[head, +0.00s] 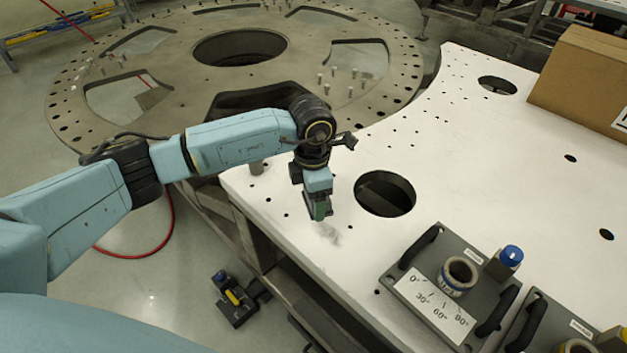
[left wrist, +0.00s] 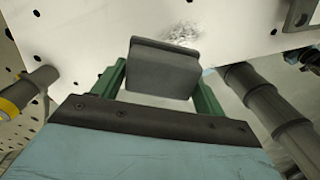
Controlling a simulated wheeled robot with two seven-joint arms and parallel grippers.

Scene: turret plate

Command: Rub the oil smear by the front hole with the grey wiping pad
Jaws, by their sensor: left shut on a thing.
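My left gripper (head: 319,211) is over the white plate (head: 285,222), to the left of the front hole (head: 384,193). In the left wrist view its green fingers (left wrist: 160,92) are shut on the grey wiping pad (left wrist: 163,70), one finger on each side. The oil smear (head: 327,232) is a faint grey patch just in front of the gripper, left of and below the hole. It also shows in the left wrist view as dark streaks (left wrist: 184,31) just beyond the pad. I cannot tell whether the pad touches the plate. My right gripper is not in view.
A grey fixture with black handles and an angle scale (head: 433,306) stands on the plate at the right front. A cardboard box (head: 585,80) is at the back right. A large round plate (head: 180,55) lies behind. A dark device (head: 235,300) is on the floor.

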